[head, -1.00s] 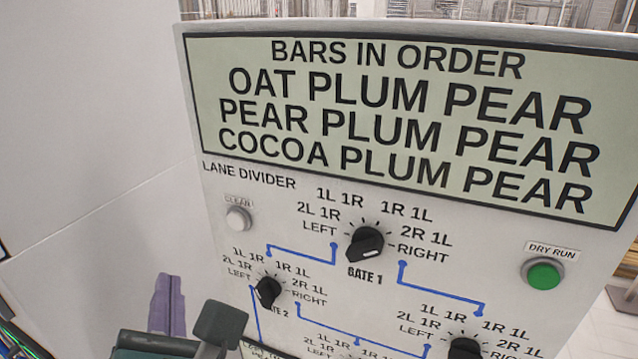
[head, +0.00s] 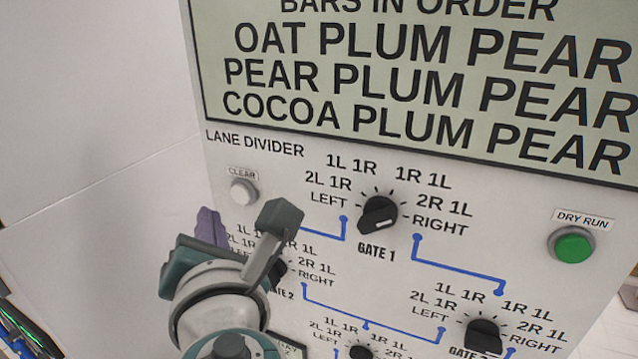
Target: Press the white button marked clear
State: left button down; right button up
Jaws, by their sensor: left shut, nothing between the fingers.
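The white clear button (head: 243,192) is a small round knob on the left of the panel (head: 330,255), under a small label reading CLEAR. My left gripper (head: 210,224) is below and slightly left of the button in the picture, with its narrow purple fingers shut and empty. A gap shows between the fingertips and the button. The grey block on a stalk on my left arm covers part of the gate 2 dial. My right gripper is not in view.
A display (head: 430,85) with bar orders fills the panel's top. The black gate 1 dial (head: 378,214), gate 2 dial (head: 279,270) and a lower right dial (head: 484,337) stick out. A green dry run button (head: 572,245) is at right. A plain pale surface lies left.

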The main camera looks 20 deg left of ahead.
aim_at(227, 188)
pick_arm(q)
jog(key=shift+w+d, duration=0.1)
jog(key=shift+w, duration=1.3)
dwell(1.0)
jog(key=shift+w, duration=0.4)
jog(key=shift+w, duration=0.35)
dwell(0.4)
dwell(0.4)
jog(key=shift+s+p, duration=0.5)
jog(key=shift+s, duration=0.25)
jog(key=shift+s, duration=0.1)
